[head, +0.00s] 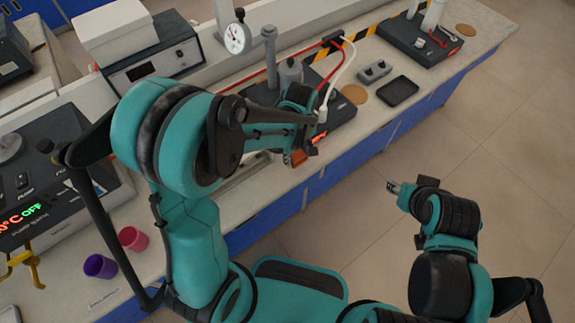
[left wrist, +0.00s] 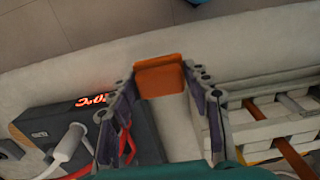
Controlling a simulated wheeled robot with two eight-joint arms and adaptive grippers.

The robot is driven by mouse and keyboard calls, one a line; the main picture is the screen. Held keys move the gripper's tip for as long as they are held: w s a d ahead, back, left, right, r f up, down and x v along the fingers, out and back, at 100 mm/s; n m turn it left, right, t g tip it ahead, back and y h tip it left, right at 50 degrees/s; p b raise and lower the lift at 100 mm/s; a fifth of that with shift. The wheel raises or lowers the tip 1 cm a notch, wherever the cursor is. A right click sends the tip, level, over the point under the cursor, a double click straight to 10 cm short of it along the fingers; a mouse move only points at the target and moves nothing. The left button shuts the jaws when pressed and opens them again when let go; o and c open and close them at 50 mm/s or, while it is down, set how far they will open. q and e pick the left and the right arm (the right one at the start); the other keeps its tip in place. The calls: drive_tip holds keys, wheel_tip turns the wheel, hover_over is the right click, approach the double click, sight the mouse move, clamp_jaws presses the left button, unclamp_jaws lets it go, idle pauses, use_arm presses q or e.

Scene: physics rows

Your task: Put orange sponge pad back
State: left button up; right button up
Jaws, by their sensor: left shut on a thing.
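The orange sponge pad (left wrist: 159,76) is between the fingertips of my left gripper (left wrist: 160,92) in the left wrist view. The gripper is shut on it, one finger on each side. In the head view the pad (head: 298,158) shows as a small orange patch below my left gripper (head: 308,140), near the bench's front edge; my arm hides much of the area behind it. My right gripper (head: 393,187) is over the floor, away from the bench. Its fingertips are too small to tell whether they are open.
A pale slotted tray (left wrist: 232,119) with coloured strips lies right of the gripper in the left wrist view. A dark device (left wrist: 60,130) with a red display and cables is at left. In the head view, a black tray (head: 397,91) and purple (head: 100,266) and pink (head: 133,239) cups stand on the bench.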

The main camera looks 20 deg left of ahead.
use_arm(q)
drive_tip(key=a+f, duration=0.1)
drive_tip(key=a, duration=0.1)
drive_tip(key=shift+s+a+f, duration=0.2)
drive_tip(key=shift+a+f, duration=0.15)
drive_tip(key=shift+f, duration=0.05)
drive_tip(key=shift+f+b, duration=1.15)
drive_tip(key=shift+f, duration=0.8)
drive_tip(key=shift+f, duration=0.15)
drive_tip(key=o, duration=1.1)
